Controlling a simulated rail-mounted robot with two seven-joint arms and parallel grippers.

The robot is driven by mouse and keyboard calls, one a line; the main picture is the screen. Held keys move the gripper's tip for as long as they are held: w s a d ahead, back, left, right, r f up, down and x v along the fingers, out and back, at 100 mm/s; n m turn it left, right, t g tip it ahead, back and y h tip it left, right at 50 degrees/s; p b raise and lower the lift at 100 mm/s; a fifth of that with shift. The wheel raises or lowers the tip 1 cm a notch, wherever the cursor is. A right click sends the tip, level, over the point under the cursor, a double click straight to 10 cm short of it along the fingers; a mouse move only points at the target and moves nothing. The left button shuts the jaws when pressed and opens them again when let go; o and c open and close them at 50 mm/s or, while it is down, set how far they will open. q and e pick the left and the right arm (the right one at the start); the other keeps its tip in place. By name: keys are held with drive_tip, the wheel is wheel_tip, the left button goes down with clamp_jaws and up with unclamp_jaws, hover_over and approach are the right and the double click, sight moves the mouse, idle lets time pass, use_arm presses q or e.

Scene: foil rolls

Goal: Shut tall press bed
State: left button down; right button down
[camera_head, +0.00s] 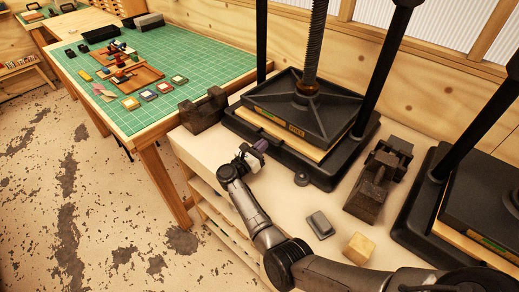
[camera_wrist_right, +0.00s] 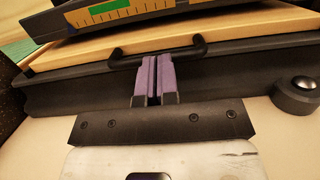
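The tall press (camera_head: 312,108) stands on the pale bench, with a black plate on a screw between dark posts. Its wooden bed (camera_head: 281,133) shows below the plate, its front edge sticking out a little. In the wrist view, the bed (camera_wrist_right: 240,28) carries a black bar handle (camera_wrist_right: 196,48) on its front. My right gripper (camera_head: 255,150) is at the front of this press. Its purple fingers (camera_wrist_right: 154,72) are together with a thin gap, their tips at the handle's middle. Whether they touch the bar is unclear. My left gripper is out of view.
A second press (camera_head: 455,215) stands at right. Dark metal blocks (camera_head: 370,190), a grey block (camera_head: 320,225) and a wooden cube (camera_head: 358,248) sit on the bench near my right arm. A dark block (camera_head: 203,110) is left of the press. A green-matted table (camera_head: 180,62) stands beyond.

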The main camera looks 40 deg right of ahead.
drive_tip(key=shift+s+d+f, duration=0.1)
drive_tip(key=shift+d, duration=0.05)
drive_tip(key=shift+a+f+b, duration=0.15)
drive_tip(key=shift+a+b, duration=0.25)
drive_tip(key=shift+a, duration=0.15)
drive_tip(key=a+b, duration=0.1)
drive_tip(key=a, duration=0.3)
drive_tip(key=a+f+b, duration=0.1)
drive_tip(key=a+b, duration=0.1)
drive_tip(key=a, duration=0.1)
drive_tip(key=a+f+b, duration=0.1)
drive_tip(key=a+b, duration=0.1)
drive_tip(key=a, duration=0.2)
drive_tip(key=shift+s+a+f, duration=0.1)
drive_tip(key=shift+a, duration=0.25)
drive_tip(key=shift+a+b, duration=0.35)
drive_tip(key=shift+a, duration=0.2)
